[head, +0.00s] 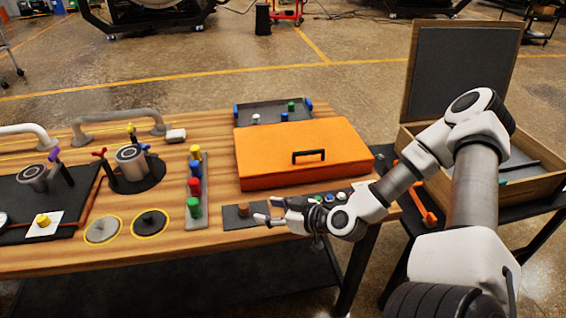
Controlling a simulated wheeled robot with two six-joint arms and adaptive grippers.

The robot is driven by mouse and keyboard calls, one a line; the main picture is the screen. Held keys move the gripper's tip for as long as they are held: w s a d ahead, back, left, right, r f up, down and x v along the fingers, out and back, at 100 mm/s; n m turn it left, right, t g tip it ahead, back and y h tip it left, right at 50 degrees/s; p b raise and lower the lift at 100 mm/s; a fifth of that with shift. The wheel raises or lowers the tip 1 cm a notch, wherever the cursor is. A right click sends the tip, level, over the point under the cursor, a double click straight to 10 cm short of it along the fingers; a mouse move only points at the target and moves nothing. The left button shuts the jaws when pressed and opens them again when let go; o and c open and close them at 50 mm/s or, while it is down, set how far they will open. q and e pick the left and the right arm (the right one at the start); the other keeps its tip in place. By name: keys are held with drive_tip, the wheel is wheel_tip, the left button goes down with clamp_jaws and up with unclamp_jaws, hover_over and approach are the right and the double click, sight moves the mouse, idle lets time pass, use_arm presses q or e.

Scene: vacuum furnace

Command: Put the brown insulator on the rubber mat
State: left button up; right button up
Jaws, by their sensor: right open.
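The brown insulator (243,209) is a small upright piece near the left end of a dark strip (231,221) at the front of the wooden table. My right gripper (266,210) reaches in from the right, low over this strip. Its fingers are open, their tips just right of the insulator and apart from it. The gripper hides part of the strip. A black mat-like sheet (80,198) lies at the table's left; I cannot tell for certain which dark surface is the rubber mat. My left gripper is out of view.
An orange case (300,150) stands behind my right gripper. A grey rack (196,222) with coloured knobs stands to the left. Two yellow-rimmed discs (103,230) (150,222) lie near the front edge. An open wooden box (546,186) is at right.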

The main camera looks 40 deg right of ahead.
use_arm(q)
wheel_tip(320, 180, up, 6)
drive_tip(key=p, duration=0.4)
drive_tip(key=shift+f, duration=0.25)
use_arm(e)
drive_tip(key=s+a+f+m+g+h, duration=0.1)
drive_tip(key=s+a+f+g, duration=0.4)
drive_tip(key=s, duration=0.5)
drive_tip(key=s+a+f+m+g+h, duration=0.2)
drive_tip(key=s+a+f+g, duration=0.4)
drive_tip(key=s, duration=0.5)
wheel_tip(320, 180, down, 3)
drive_tip(key=shift+r+g, duration=0.1)
drive_tip(key=shift+g, duration=1)
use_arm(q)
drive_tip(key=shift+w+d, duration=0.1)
use_arm(e)
drive_tip(key=shift+s, duration=0.1)
